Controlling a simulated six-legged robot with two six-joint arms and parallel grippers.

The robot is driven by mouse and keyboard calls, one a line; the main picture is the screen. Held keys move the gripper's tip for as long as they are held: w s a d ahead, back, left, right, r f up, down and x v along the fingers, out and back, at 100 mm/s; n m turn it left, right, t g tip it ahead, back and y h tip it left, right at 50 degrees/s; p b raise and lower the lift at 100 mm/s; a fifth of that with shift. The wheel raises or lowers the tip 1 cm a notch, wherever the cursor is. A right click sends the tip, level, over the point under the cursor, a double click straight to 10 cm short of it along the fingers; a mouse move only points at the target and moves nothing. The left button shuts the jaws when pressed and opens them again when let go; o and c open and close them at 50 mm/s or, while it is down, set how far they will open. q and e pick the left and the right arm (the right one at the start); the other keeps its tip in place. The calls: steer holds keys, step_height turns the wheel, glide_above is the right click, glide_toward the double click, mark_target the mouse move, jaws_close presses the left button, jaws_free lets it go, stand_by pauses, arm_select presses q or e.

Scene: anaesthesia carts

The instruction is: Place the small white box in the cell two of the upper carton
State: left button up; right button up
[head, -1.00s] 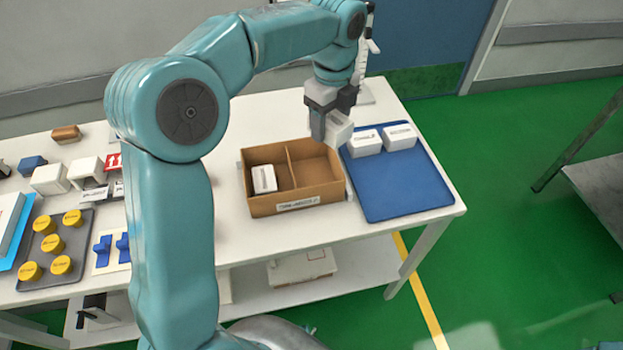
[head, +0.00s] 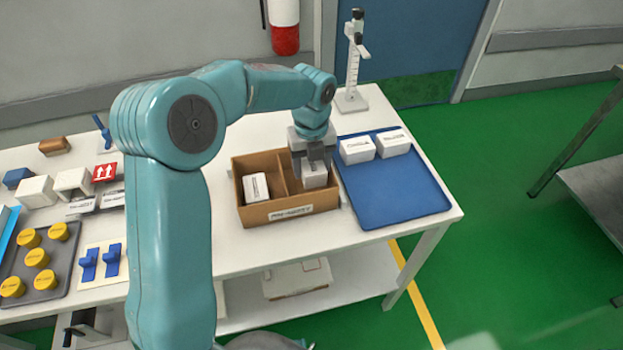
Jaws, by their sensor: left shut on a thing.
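The upper carton (head: 290,213) is an open brown box on the white table, with a divider making a left and a right cell. A white box (head: 255,187) lies in its left cell. My left gripper (head: 313,168) points down into the right cell, shut on a small white box (head: 315,179). That box is inside the right cell's walls; whether it touches the cell floor is hidden. My right gripper is not in view.
A blue tray (head: 400,196) with two white boxes (head: 373,147) at its back stands right of the carton. A white stand (head: 352,80) is behind. Yellow-capped jars (head: 37,256), blue clips (head: 100,262) and other boxes crowd the table's left. A lower shelf holds a white box (head: 297,278).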

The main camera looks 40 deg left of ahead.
arm_select(q)
steer(key=shift+f, duration=0.45)
steer(key=f, duration=0.1)
steer(key=s+f, duration=0.1)
steer(key=f, duration=0.1)
steer(key=shift+s+d+f+b, duration=0.2)
steer(key=shift+s+d+b, duration=0.05)
steer(key=shift+s+b, duration=0.05)
steer(key=shift+a+f, duration=0.1)
steer(key=shift+f, duration=0.15)
steer(key=o, duration=1)
steer(key=shift+w+a+f, duration=0.25)
steer(key=shift+w+f, duration=0.35)
steer(key=shift+w, duration=0.15)
steer(key=shift+o, duration=0.6)
steer(key=shift+w+f, duration=0.1)
steer(key=shift+w, duration=0.1)
steer(key=shift+s+d+r, duration=0.1)
steer(key=shift+s+r, duration=0.35)
steer(key=shift+w, duration=0.2)
steer(key=shift+r, duration=0.25)
steer(key=shift+w+r, duration=0.2)
steer(key=shift+r, duration=0.15)
step_height(320, 180, up, 10)
steer(key=shift+r+p, duration=0.15)
steer(key=shift+p, duration=0.55)
steer(key=shift+s+r, duration=0.15)
steer(key=shift+r, duration=0.45)
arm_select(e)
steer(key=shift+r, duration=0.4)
